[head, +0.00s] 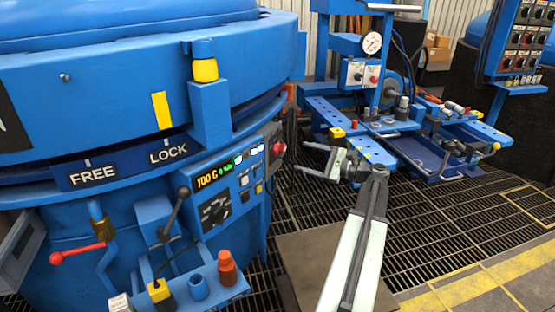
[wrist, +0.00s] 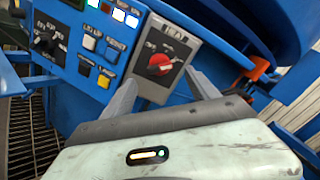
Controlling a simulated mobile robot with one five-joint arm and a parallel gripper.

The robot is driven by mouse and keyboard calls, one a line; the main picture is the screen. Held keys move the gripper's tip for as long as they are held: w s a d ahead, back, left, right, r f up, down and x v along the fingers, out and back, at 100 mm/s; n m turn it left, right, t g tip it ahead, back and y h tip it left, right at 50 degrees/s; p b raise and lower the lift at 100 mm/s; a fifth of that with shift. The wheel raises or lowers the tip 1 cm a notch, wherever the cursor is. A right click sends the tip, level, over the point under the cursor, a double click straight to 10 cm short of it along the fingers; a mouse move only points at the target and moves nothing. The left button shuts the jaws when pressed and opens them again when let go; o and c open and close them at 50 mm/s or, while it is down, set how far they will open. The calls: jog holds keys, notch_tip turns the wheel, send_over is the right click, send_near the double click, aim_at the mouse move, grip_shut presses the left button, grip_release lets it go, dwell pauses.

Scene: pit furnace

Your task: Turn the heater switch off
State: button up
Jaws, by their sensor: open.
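A red rotary switch (wrist: 160,65) sits on a grey plate on the side of the blue control panel. It appears to be the heater switch, but its label is too blurred to read and I cannot tell its setting. In the head view the red switch (head: 278,149) is small at the panel's right edge. My gripper (head: 307,160) is open and empty, to the right of the panel, with its fingers pointing left towards it. In the wrist view my gripper (wrist: 162,79) has its fingers apart on either side of the switch's plate, with the switch ahead between them.
The panel also carries a "700 C" display (head: 207,176), coloured buttons and a black dial (head: 215,211). The blue furnace (head: 90,100) with FREE and LOCK marks fills the left. A red-handled lever (head: 78,253) is below. A blue workbench (head: 365,150) stands behind my gripper.

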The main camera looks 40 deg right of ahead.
aim_at(284, 151)
jog(key=x, duration=0.8)
jog(key=shift+a, duration=0.15)
